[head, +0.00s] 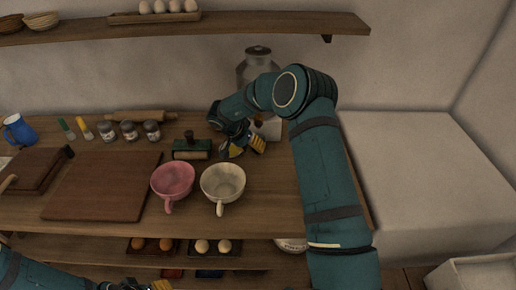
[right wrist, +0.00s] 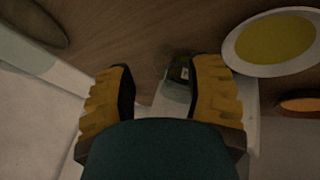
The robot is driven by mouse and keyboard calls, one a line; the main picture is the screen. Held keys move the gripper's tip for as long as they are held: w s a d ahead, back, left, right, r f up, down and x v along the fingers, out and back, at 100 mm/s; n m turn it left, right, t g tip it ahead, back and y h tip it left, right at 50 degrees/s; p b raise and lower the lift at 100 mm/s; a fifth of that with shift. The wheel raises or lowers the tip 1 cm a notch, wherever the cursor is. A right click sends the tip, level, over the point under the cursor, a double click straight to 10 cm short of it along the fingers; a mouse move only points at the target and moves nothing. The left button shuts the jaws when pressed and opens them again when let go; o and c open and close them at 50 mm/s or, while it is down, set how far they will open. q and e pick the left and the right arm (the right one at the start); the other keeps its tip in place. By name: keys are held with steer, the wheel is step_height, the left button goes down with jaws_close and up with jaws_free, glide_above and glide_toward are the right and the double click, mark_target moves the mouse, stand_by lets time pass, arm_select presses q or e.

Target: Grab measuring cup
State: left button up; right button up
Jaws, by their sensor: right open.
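My right gripper (head: 245,147) is open over the counter, behind the cream cup, with its fingers pointing down. In the right wrist view its yellow fingers (right wrist: 165,70) are apart. A small greyish, see-through-looking object with a dark patch (right wrist: 177,78) shows between and beyond them; I cannot tell whether it is the measuring cup. A pale object (head: 270,128) shows partly behind the right gripper in the head view. A cream cup (head: 223,182) and a pink cup (head: 173,180), both with handles, stand near the counter's front. My left gripper (head: 145,286) is mostly cut off at the bottom edge.
A green-and-wood tool (head: 191,150) lies left of the right gripper. A metal can (head: 258,62) stands behind my right arm. A wooden board (head: 103,185), spice jars (head: 130,131) and a blue mug (head: 18,130) are left. A pale round dish with a yellow centre (right wrist: 275,42) is right in the wrist view.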

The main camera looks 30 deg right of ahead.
steer(key=x, duration=0.4)
steer(key=shift+w+d+b, duration=0.1)
steer(key=shift+d+b, duration=0.1)
steer(key=shift+b, duration=0.2)
jaws_close()
